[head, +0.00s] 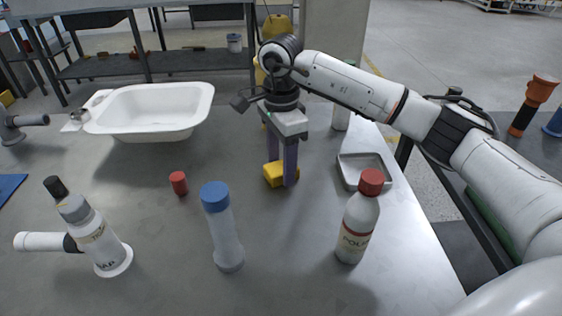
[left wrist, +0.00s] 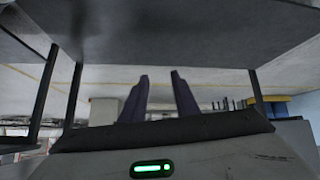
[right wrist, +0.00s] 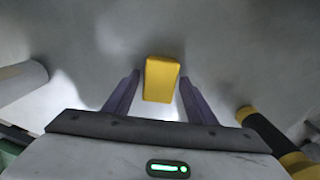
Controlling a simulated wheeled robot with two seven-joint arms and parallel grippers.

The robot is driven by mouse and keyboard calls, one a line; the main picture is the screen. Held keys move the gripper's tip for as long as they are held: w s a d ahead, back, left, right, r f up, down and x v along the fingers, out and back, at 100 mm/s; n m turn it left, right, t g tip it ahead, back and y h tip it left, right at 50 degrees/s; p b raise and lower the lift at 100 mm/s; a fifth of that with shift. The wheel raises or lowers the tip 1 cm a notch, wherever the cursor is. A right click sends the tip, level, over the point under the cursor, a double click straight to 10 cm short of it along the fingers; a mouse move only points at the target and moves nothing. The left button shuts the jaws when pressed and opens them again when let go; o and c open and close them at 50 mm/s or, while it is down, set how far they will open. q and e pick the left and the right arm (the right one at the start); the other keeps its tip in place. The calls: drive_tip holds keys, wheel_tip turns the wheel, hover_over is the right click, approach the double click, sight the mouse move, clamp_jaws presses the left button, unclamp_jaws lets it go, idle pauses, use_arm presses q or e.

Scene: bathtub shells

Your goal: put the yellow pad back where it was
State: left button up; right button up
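The yellow pad (head: 281,174) lies on the grey tabletop near the middle of the head view. It also shows in the right wrist view (right wrist: 161,78), lying between and slightly beyond the fingertips. My right gripper (head: 282,172) points down at the pad. Its fingers are apart, with a visible gap on each side of the pad in the right wrist view. In the head view one finger partly hides the pad. My left gripper (left wrist: 158,78) is open and empty in the left wrist view, away from the pad. I cannot make it out in the head view.
A shallow grey tray (head: 365,182) and a red-capped bottle (head: 357,228) stand right of the pad. A blue-capped bottle (head: 224,236), red cylinder (head: 178,183) and soap dispenser (head: 97,238) stand left. A white tub (head: 150,112) is at back left. Table between tub and pad is clear.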

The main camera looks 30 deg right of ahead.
sight(281, 167)
drive_tip(key=shift+o, duration=0.3)
drive_tip(key=shift+r, duration=0.1)
wheel_tip(281, 167, up, 12)
drive_tip(key=shift+p, duration=0.35)
drive_tip(key=shift+r, duration=0.15)
